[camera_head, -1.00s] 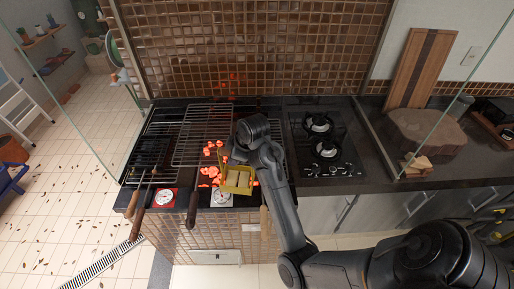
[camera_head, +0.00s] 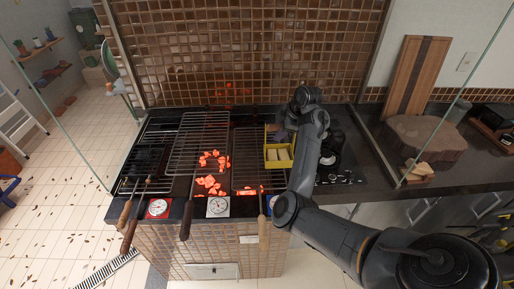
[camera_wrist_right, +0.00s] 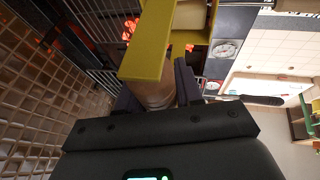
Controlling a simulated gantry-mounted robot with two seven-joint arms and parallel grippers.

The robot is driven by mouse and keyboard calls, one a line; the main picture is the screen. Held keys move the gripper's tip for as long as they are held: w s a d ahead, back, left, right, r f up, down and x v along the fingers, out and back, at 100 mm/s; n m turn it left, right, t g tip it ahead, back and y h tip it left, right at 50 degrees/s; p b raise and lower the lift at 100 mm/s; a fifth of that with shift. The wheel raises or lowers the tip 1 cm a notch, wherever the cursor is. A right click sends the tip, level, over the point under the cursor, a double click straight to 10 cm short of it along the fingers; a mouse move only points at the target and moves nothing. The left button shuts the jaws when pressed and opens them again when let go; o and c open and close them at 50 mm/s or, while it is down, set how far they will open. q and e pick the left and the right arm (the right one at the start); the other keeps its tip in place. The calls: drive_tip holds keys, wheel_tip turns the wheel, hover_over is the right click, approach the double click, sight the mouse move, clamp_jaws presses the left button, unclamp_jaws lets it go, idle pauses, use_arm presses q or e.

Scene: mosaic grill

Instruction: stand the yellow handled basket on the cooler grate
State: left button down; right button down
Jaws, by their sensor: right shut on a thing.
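The yellow basket (camera_head: 279,164) holds pale pieces and hangs over the right edge of the right grate (camera_head: 246,150), close to the hob. It looks roughly level. My right gripper (camera_head: 277,133) is shut on its handle at the back side. In the right wrist view the basket's yellow wall (camera_wrist_right: 147,45) fills the upper middle, and the brownish handle (camera_wrist_right: 154,95) sits between my fingers. Glowing coals show under the middle grate (camera_head: 207,130) and under the front of the right grate. None show under the left grate (camera_head: 150,158). My left gripper is not in view.
Dials with red (camera_head: 158,208), white (camera_head: 218,207) and blue (camera_head: 272,206) surrounds line the front edge. Long wooden handles stick out there. A gas hob (camera_head: 335,165) is at the right, partly behind my arm. A tiled wall (camera_head: 240,60) stands behind.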

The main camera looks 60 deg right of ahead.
drive_tip(key=w+d+f+p, duration=0.1)
drive_tip(key=w+f, duration=0.9)
drive_tip(key=shift+w, duration=0.2)
drive_tip(key=shift+f, duration=0.2)
drive_tip(key=c, duration=0.7)
unclamp_jaws()
drive_tip(key=shift+c, duration=0.2)
